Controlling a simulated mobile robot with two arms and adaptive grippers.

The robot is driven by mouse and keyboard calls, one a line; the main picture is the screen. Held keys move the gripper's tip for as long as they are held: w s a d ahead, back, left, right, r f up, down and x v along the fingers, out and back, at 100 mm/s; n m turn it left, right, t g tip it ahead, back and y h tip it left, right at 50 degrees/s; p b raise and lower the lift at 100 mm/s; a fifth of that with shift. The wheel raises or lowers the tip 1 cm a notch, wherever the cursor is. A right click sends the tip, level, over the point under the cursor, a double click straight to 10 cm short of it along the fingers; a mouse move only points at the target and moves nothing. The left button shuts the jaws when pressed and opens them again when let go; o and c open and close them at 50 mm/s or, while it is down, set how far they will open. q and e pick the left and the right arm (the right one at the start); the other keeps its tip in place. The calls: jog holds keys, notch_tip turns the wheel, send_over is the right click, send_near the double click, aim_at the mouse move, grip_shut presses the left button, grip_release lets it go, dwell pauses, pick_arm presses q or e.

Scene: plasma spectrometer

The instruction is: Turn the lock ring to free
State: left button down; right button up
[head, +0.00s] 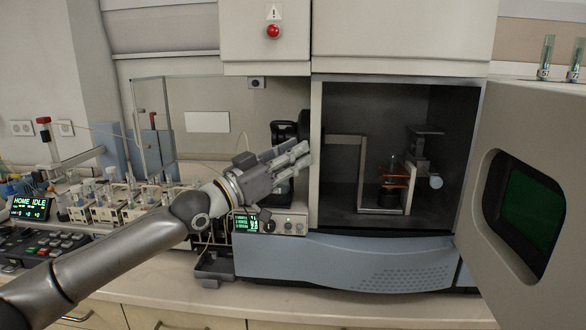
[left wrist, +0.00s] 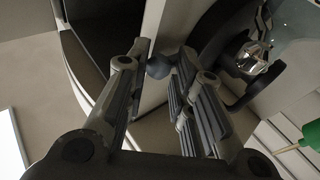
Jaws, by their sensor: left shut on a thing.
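My left gripper (head: 302,152) reaches in from the left, its fingers at the left edge of the open chamber. In the left wrist view, my left gripper (left wrist: 160,66) is shut on a dark round knob (left wrist: 159,67) between its fingertips. A black ring-shaped part (left wrist: 208,27), which looks like the lock ring, curves around a shiny metal piece (left wrist: 252,58) just right of the fingers. Whether the knob joins this ring is hidden by a finger. In the head view, black round parts (head: 304,124) show just above the fingertips. My right gripper is not in view.
The instrument's chamber (head: 364,110) is open, with an orange-edged fixture (head: 396,172) inside. Its door (head: 533,180) stands wide open at the right. A small green display (head: 246,223) sits below my gripper. Racks of vials (head: 110,208) crowd the bench at left.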

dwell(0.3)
pick_arm(q)
jog(key=c, duration=1.3)
grip_release()
jog(key=v, duration=1.2)
